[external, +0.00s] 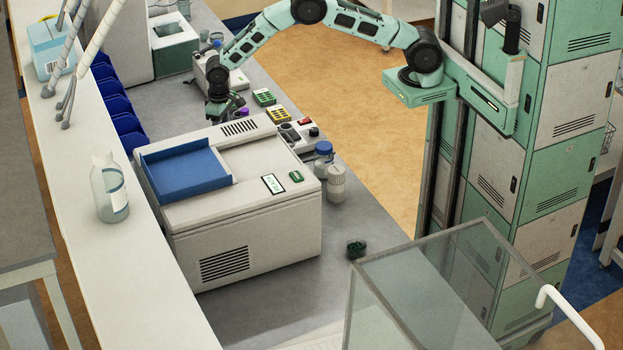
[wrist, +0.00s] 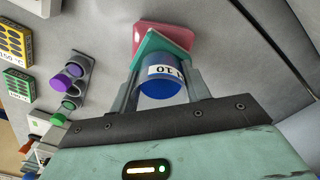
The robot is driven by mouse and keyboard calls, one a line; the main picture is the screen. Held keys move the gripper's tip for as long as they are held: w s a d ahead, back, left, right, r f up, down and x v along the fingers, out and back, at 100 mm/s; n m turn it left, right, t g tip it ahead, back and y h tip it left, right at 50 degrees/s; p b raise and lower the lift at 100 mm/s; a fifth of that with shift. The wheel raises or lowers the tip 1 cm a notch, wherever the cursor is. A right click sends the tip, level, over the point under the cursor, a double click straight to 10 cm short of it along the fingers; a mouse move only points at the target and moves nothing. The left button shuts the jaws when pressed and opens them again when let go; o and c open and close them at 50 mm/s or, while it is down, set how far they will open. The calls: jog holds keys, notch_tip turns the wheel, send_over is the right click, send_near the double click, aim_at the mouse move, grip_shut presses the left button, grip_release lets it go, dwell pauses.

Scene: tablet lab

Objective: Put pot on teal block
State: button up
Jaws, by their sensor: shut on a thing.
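The pot (wrist: 160,86) is a blue cylinder with a white label reading "10", seen in the wrist view. My gripper (external: 222,112) is shut on it, one finger on each side. The teal block (wrist: 150,46) is a flat square just beyond the pot, partly covered by it. A pink block (wrist: 172,34) shows behind and partly under the teal one. I cannot tell whether the pot touches the teal block. In the external view my gripper is low over the far part of the bench, behind the white machine, and the pot and teal block are hidden.
A grey holder (wrist: 80,72) with purple- and green-capped vials stands left of the pot. Yellow (wrist: 14,42) and green (wrist: 17,84) racks lie further left. The large white machine (external: 255,225) fills the near bench. Bare grey bench lies right of the blocks in the wrist view.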

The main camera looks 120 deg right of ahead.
jog(key=o, duration=1)
jog(key=shift+f, duration=0.1)
notch_tip(320, 180, up, 12)
jog(key=b, duration=0.3)
jog(key=shift+r, duration=0.2)
